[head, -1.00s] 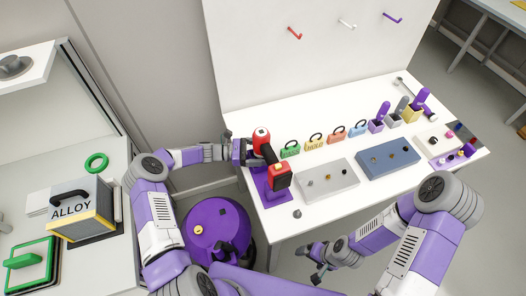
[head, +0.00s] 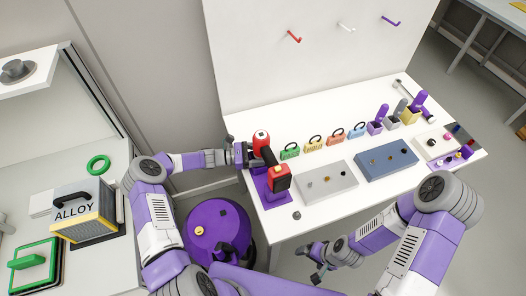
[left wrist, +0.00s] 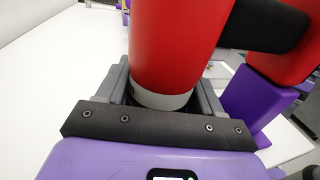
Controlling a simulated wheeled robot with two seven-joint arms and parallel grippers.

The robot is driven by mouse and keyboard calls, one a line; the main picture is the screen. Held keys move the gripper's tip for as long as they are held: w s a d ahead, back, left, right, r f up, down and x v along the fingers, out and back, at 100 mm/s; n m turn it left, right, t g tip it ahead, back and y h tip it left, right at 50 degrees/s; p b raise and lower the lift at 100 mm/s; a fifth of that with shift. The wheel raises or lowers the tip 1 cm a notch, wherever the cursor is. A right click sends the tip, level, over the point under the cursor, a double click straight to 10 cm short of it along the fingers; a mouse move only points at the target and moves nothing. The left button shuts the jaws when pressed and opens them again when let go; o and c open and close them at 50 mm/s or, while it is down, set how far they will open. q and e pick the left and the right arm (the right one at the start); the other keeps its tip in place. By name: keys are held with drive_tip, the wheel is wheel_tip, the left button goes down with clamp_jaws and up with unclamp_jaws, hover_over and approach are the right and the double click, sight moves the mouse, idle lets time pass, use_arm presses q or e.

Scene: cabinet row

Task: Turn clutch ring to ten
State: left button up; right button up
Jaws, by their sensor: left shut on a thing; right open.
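The red and black drill (head: 280,180) lies along its purple stand (head: 275,203) at the table's left end. My left gripper (head: 251,154) reaches it from the left and is shut on it. In the left wrist view, the red drill body (left wrist: 175,45) runs down to a pale ring (left wrist: 160,98), which sits between my grey fingers (left wrist: 160,90). The finger tips and any numbers on the ring are hidden or not readable. My right gripper (head: 316,259) is open and empty, off the table's front edge.
Grey (head: 327,180) and blue (head: 388,160) panels with small knobs lie right of the drill. Several coloured tagged blocks stand behind them. An ALLOY box (head: 82,213) stands on the left counter.

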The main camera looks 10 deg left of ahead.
idle(0.3)
use_arm(q)
drive_tip(key=o, duration=1)
drive_tip(key=shift+c, duration=0.2)
drive_tip(key=v, duration=0.7)
drive_tip(key=shift+s+a, duration=0.15)
drive_tip(key=shift+a, duration=0.1)
